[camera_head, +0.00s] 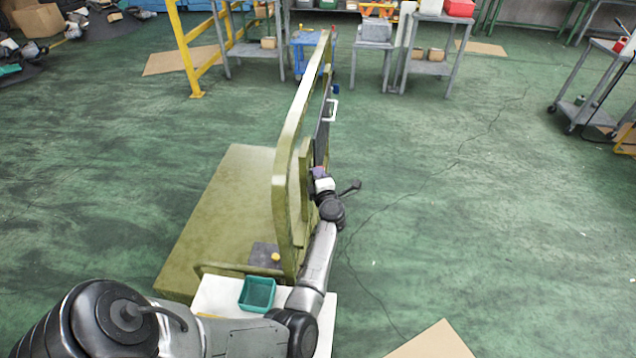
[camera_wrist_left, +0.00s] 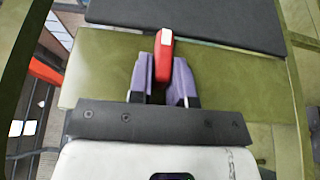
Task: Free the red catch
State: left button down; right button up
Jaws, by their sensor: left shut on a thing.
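The red catch (camera_wrist_left: 164,50), a short red bar with a white end, stands out from the olive frame in the left wrist view. My left gripper (camera_wrist_left: 163,78) is shut on it, with one purple-grey finger on each side. In the head view my left gripper (camera_head: 318,174) is at the right face of the upright olive chassis frame (camera_head: 286,155). The catch is hidden or too small to make out there. A dark panel (camera_head: 322,138) sits in the frame beyond the gripper. My right gripper is not in view.
A white handle (camera_head: 333,109) juts from the frame farther along. A teal bin (camera_head: 257,294) stands on a white surface (camera_head: 212,297) near the frame's close end. Grey tables (camera_head: 437,68) stand at the back.

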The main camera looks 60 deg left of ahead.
pick_arm(q)
jog(key=shift+f, duration=0.15)
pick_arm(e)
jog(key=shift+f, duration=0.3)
pick_arm(q)
jog(key=c, duration=1.1)
grip_release()
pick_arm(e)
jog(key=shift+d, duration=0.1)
